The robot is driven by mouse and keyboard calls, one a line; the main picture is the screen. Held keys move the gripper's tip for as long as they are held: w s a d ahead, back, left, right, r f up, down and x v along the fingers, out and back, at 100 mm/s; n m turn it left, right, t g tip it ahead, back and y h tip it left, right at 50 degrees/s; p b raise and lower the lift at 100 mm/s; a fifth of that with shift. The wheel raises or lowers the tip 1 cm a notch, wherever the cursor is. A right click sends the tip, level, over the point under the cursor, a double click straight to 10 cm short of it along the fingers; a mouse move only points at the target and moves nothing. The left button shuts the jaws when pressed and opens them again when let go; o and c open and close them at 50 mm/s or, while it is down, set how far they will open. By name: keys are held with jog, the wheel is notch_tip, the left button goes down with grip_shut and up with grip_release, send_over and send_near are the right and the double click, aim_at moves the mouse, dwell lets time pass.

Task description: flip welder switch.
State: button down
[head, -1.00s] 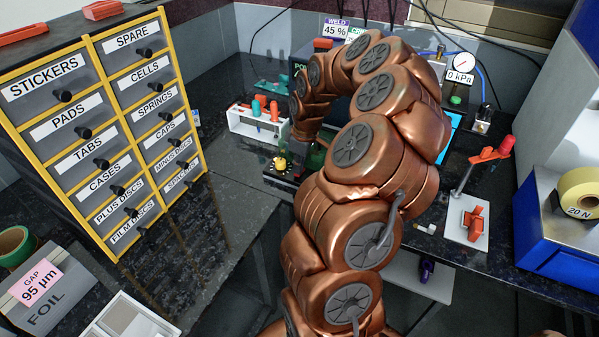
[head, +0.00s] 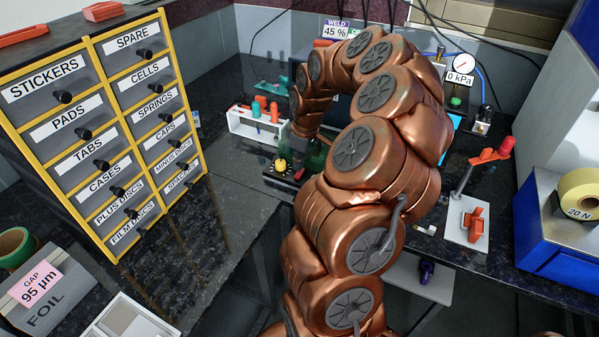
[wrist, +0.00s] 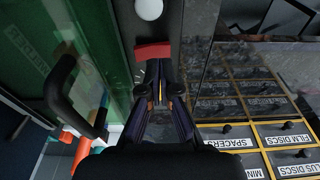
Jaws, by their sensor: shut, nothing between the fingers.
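A red switch-like piece (wrist: 153,51) sits on a dark panel in the wrist view, just beyond my fingertips; I cannot tell whether they touch it. My gripper (wrist: 158,92) is shut and empty in the wrist view. The welder (head: 300,72) stands at the back, mostly hidden behind my arm. Its WELD 45 % sign (head: 335,30) shows above. A dark box with a yellow knob (head: 281,164) and a small red part (head: 299,174) lies below my wrist in the head view.
A green see-through case (wrist: 105,50) with a black handle (wrist: 68,90) stands close to my gripper's left in the wrist view. A labelled drawer cabinet (head: 105,130) stands at left. A white rack (head: 256,126) holds tools. A red-handled press (head: 470,190) stands at right.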

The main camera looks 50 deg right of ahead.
aim_at(297, 176)
jog(key=shift+r+p, duration=0.45)
jog(key=shift+r, duration=1.95)
jog(key=shift+a, duration=0.1)
jog(key=s+a+r+g+p, duration=0.1)
jog(key=s+a+r, duration=0.25)
jog(key=a, duration=0.75)
jog(key=s+a+r, duration=0.2)
jog(key=a+r, duration=0.3)
jog(key=a, duration=0.7)
jog(key=s+a+m+g, duration=0.1)
jog(key=s+a, duration=0.3)
jog(key=s, duration=0.5)
jog(key=s+a+m+g, duration=0.1)
jog(key=s+a+m, duration=0.1)
jog(key=s+a, duration=0.3)
jog(key=s+f+p, duration=0.1)
jog(key=s, duration=0.3)
jog(key=shift+a+g, duration=0.2)
jog(key=shift+g, duration=0.1)
